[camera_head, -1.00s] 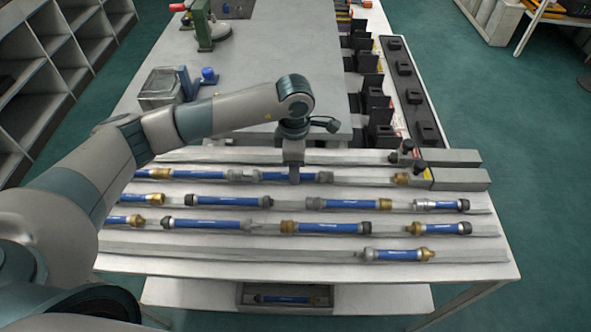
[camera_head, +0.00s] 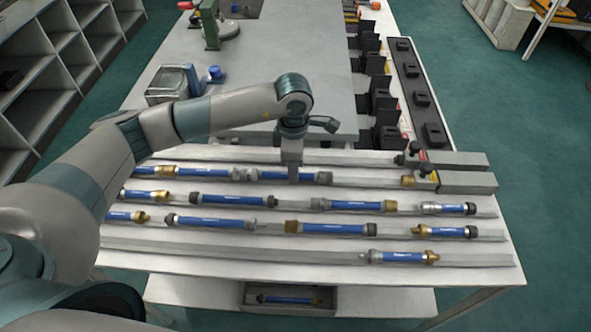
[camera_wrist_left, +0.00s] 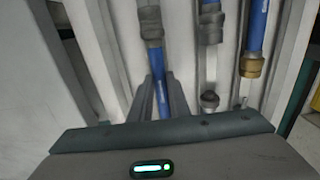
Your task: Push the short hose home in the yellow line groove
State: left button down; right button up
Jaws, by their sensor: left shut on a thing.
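My left gripper (camera_head: 293,178) points down at the farthest hose row of the rack and is shut on a short blue hose (camera_head: 272,175) with grey end fittings. This hose lies along the groove (camera_head: 365,181), its left fitting close to or touching the grey fitting of the blue hose on its left (camera_head: 205,173); I cannot tell if they are joined. In the left wrist view the fingers (camera_wrist_left: 160,100) straddle the blue hose (camera_wrist_left: 160,92). My right gripper is not in view.
Nearer grooves hold several blue hoses, such as one (camera_head: 335,228) with a brass end. A grey bench (camera_head: 290,60) and black holders (camera_head: 385,105) lie behind. A bin (camera_head: 288,312) sits below.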

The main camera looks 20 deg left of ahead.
pick_arm(q)
jog(key=shift+s+a, duration=0.2)
jog(key=shift+a, duration=0.4)
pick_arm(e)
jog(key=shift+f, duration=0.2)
pick_arm(q)
jog(key=c, duration=1.6)
grip_release()
jog(key=shift+f, duration=0.1)
